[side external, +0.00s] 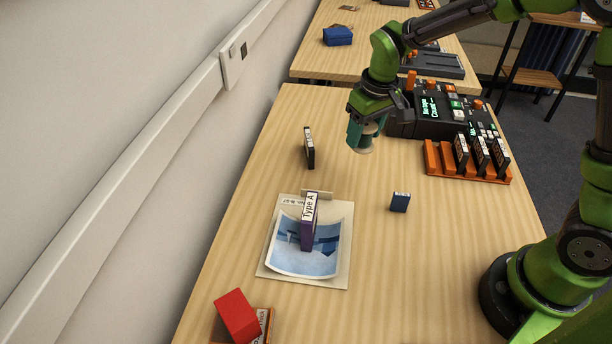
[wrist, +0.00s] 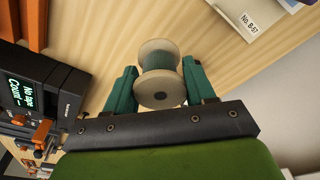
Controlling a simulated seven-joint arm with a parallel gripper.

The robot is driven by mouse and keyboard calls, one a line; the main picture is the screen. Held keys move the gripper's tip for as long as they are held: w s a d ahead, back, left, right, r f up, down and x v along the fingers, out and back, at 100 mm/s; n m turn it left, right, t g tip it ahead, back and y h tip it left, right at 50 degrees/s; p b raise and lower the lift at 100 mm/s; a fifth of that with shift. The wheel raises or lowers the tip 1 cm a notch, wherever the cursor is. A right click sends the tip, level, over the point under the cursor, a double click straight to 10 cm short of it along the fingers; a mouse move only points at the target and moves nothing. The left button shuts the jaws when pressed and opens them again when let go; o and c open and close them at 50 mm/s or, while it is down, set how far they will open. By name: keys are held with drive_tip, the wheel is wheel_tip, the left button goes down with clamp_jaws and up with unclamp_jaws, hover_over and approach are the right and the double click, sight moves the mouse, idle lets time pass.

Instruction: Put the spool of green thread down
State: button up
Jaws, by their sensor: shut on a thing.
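The spool of green thread (wrist: 158,62) has pale round flanges with green thread between them. My gripper (wrist: 160,85) is shut on it, with one teal finger at each side, in the wrist view. In the side external view the spool (side external: 365,150) shows only as a pale flange under my gripper (side external: 366,134). It is held above the back part of the wooden table (side external: 375,265), in front of the dark device. How high it hangs is hard to tell.
A dark upright box (side external: 309,148) stands left of my gripper, and a small blue box (side external: 400,202) stands nearer the front. A purple "Type A" box (side external: 308,235) stands on a photo sheet. An orange rack (side external: 440,165) and a dark device (side external: 430,112) are on the right.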

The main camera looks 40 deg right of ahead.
drive_tip(key=shift+w+a+r, duration=0.15)
drive_tip(key=shift+w+a, duration=0.65)
drive_tip(key=shift+a, duration=0.1)
wheel_tip(320, 180, down, 10)
drive_tip(key=shift+w+a+r, duration=0.1)
drive_tip(key=o, duration=1)
drive_tip(key=shift+o, duration=0.2)
